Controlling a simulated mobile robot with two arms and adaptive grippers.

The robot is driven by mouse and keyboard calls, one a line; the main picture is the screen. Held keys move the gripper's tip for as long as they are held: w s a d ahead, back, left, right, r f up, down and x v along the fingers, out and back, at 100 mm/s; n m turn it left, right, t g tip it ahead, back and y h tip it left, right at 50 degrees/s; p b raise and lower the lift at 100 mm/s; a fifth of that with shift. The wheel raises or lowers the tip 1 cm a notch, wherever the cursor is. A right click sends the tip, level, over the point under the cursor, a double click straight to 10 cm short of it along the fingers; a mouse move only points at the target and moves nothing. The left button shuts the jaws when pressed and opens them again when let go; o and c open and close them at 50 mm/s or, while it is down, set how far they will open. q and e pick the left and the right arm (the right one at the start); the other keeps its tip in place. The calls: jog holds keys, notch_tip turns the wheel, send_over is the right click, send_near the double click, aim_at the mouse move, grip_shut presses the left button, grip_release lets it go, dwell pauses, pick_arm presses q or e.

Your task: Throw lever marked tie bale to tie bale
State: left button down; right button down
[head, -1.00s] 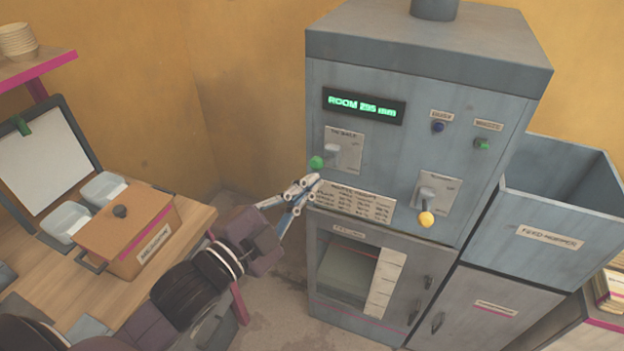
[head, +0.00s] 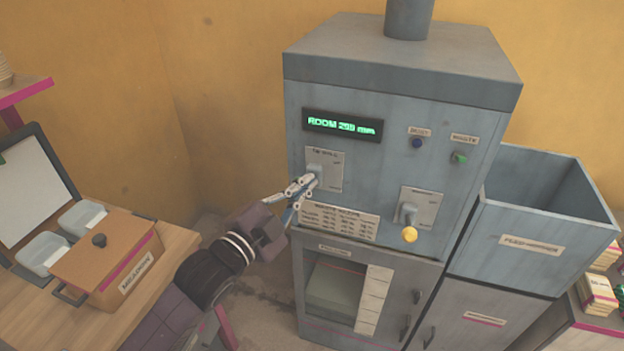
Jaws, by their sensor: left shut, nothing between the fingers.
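The tie bale lever's grey plate (head: 331,160) is on the upper left of the press front, below the green display. Its label is small but seems to read tie bale. The lever's grey hub (head: 314,172) shows; its green knob is hidden behind my left gripper. My left gripper (head: 313,180) is shut with its fingertips at the lever, over the place of the knob. I cannot tell whether they touch it. My right gripper is not in view.
A second lever with a yellow knob (head: 410,234) is to the right on the press. The display (head: 342,125) reads ROOM with a number in mm. A feed hopper (head: 530,244) stands at the right. A wooden bench with a brown box (head: 105,262) is at the left.

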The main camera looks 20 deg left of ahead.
pick_arm(q)
jog(key=shift+a+f, duration=0.15)
dwell(0.3)
